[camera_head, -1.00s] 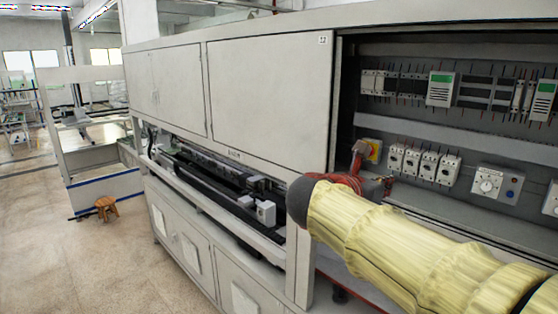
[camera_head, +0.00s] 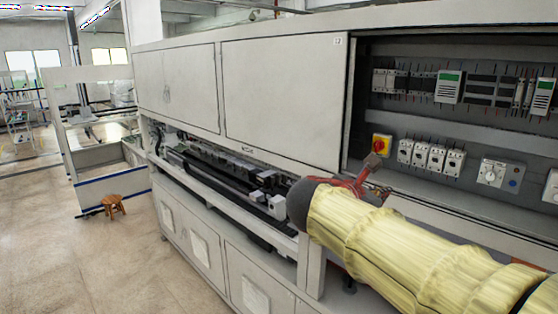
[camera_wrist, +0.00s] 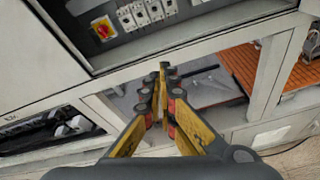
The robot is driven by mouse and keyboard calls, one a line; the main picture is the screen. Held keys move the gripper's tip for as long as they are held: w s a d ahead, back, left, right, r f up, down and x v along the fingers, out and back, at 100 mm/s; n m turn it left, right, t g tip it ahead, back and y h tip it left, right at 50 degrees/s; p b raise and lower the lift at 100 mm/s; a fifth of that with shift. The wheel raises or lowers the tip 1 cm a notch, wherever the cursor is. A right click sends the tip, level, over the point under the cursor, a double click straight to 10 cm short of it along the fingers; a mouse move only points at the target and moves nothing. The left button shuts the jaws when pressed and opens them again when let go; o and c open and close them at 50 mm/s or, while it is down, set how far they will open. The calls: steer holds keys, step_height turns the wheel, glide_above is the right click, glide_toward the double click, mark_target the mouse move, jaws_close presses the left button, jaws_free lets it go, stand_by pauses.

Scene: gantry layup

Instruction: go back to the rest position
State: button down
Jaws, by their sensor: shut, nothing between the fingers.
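My gripper (camera_wrist: 162,95) shows in the wrist view with its yellow fingers closed together and nothing between them. It points toward the long grey machine cabinet (camera_wrist: 40,50), below the open electrical bay. In the head view my yellow-sleeved arm reaches in from the lower right. The gripper end (camera_head: 374,165) shows there only in part, as red and grey pieces behind the dark wrist, in front of the lower edge of the bay.
The electrical bay holds breakers (camera_head: 432,155) and a red-and-yellow switch (camera_head: 381,144). A slot with black rails (camera_head: 215,170) runs along the machine. A wooden stool (camera_head: 114,204) stands on the clear floor (camera_head: 90,265) at left. An orange slatted panel (camera_wrist: 245,66) lies at right in the wrist view.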

steer(key=s+a+f+m+g+y+b, duration=0.1)
steer(key=s+f+m+y+b, duration=0.2)
steer(key=s+f+m+b, duration=0.5)
steer(key=s+a+f+m+g+y+b, duration=0.1)
steer(key=s+f+m+b, duration=0.6)
steer(key=f, duration=2.4)
steer(key=s+a+f+m+g+y+b, duration=0.2)
steer(key=s+f+m+y+b, duration=0.4)
steer(key=s+f+b, duration=0.8)
step_height(320, 180, down, 5)
steer(key=m+b, duration=0.2)
steer(key=b, duration=0.4)
steer(key=shift+s+f+m+g, duration=0.15)
steer(key=shift+s+m+g, duration=0.15)
steer(key=shift+g, duration=0.1)
